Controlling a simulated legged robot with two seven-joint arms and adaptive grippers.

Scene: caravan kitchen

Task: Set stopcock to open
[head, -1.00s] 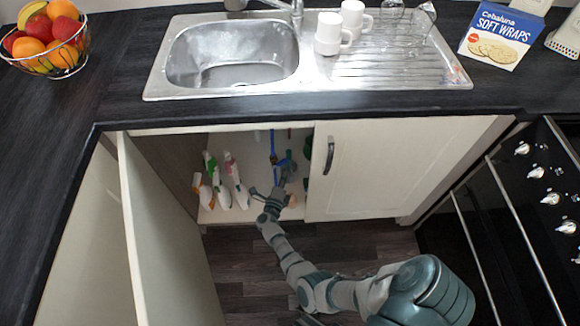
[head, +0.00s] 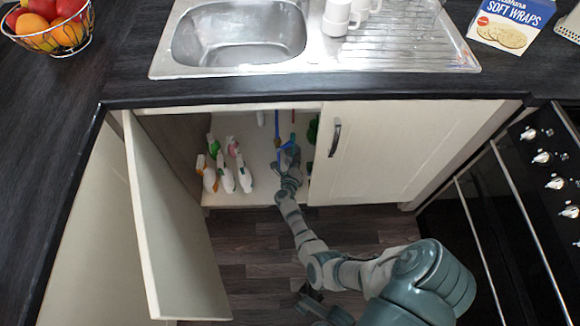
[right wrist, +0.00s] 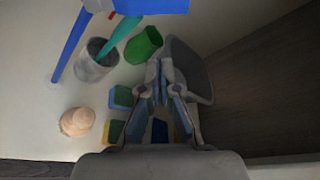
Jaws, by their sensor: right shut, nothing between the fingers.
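The stopcock appears to be the small brassy fitting (head: 277,142) on the blue pipe (head: 277,124) at the back of the open cupboard under the sink; its handle position is too small to tell. My right gripper (head: 290,155) reaches into the cupboard, close to the fitting and slightly right of and below it in the head view. In the right wrist view the gripper (right wrist: 161,80) is shut and empty. I cannot tell whether it touches anything. The stopcock is not clearly seen in the wrist view.
Several spray bottles (head: 226,178) stand left in the cupboard. The left door (head: 170,220) is open, the right door (head: 365,150) closed. The wrist view shows a grey cup (right wrist: 95,66), a green cup (right wrist: 143,45), sponges (right wrist: 120,97) and a blue object (right wrist: 152,6) near the gripper.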

